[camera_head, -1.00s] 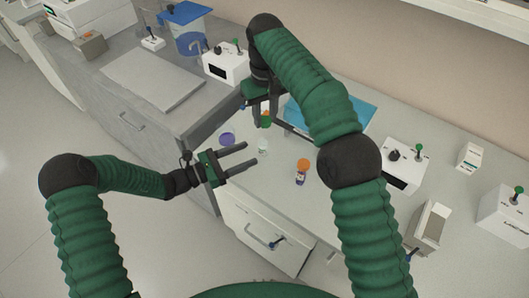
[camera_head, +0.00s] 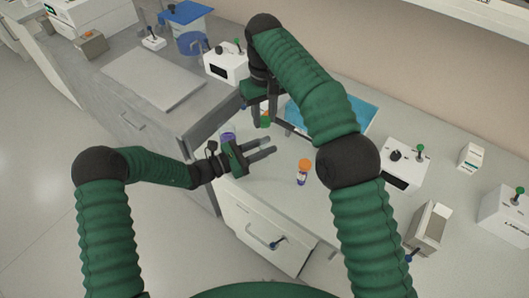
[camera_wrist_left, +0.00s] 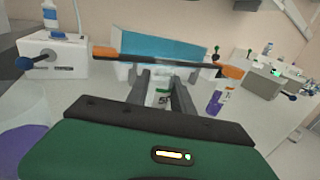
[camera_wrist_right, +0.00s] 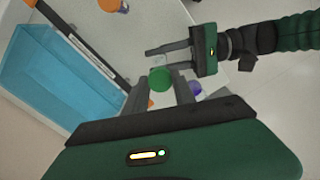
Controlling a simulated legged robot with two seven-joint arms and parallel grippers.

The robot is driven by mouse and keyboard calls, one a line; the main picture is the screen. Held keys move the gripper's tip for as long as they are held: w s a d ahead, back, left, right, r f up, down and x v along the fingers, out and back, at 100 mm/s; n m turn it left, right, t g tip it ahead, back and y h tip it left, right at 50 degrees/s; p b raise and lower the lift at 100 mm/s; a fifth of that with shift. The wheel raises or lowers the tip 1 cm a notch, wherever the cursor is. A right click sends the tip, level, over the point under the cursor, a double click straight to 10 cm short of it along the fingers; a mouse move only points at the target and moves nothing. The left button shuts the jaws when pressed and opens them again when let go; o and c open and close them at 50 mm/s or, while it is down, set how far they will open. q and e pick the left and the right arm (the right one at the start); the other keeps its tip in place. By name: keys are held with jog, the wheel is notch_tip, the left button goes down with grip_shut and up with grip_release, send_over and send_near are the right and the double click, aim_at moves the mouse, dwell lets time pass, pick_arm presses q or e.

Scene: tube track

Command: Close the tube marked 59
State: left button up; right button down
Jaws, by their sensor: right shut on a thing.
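My right gripper (camera_head: 265,108) is shut on a green cap (camera_head: 265,121), which also shows between its fingertips in the right wrist view (camera_wrist_right: 160,80). My left gripper (camera_head: 271,146) reaches in below it, with its fingers apart. A small clear tube with a dark mark like a 5 (camera_wrist_left: 164,98) shows between the left fingers in the left wrist view; I cannot tell whether they touch it. In the head view the left gripper hides this tube. The number 59 is not fully readable.
A tube with an orange cap (camera_head: 304,170) stands to the right. A purple item (camera_head: 228,137) lies left of the left gripper. A blue tray (camera_head: 355,113) with a dark front bar lies behind the right arm. A white switch box (camera_head: 405,165) stands further right.

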pick_arm(q)
grip_shut()
dwell(1.0)
